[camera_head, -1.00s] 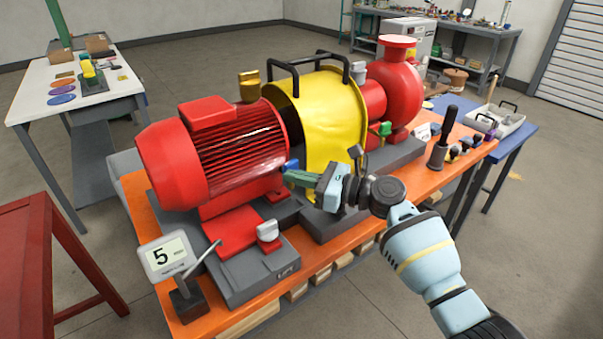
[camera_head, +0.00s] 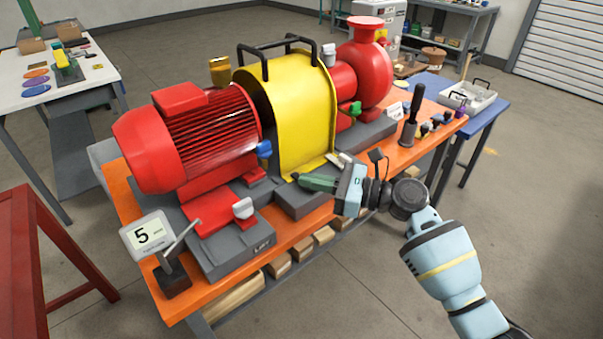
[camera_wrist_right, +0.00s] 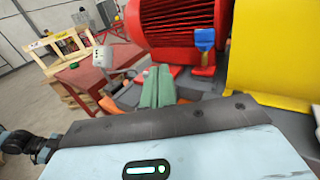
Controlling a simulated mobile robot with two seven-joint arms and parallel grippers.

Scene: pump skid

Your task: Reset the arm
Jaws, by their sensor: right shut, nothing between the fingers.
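My right gripper (camera_head: 303,182) reaches in from the lower right of the head view, in front of the yellow guard (camera_head: 300,115) on the pump skid. Its green fingers are shut with nothing between them. They point left, above the grey base near the red motor (camera_head: 190,140). In the right wrist view the closed fingers (camera_wrist_right: 157,88) point toward the grey base and red motor (camera_wrist_right: 178,22). A blue-handled part (camera_wrist_right: 204,45) stands just to the right of the fingertips, apart from them. My left gripper is in neither view.
An orange bench (camera_head: 180,316) carries the skid. A dark upright tool (camera_head: 412,115) stands at its right. A red table (camera_head: 30,260) is at the left. Floor in front of the bench is clear.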

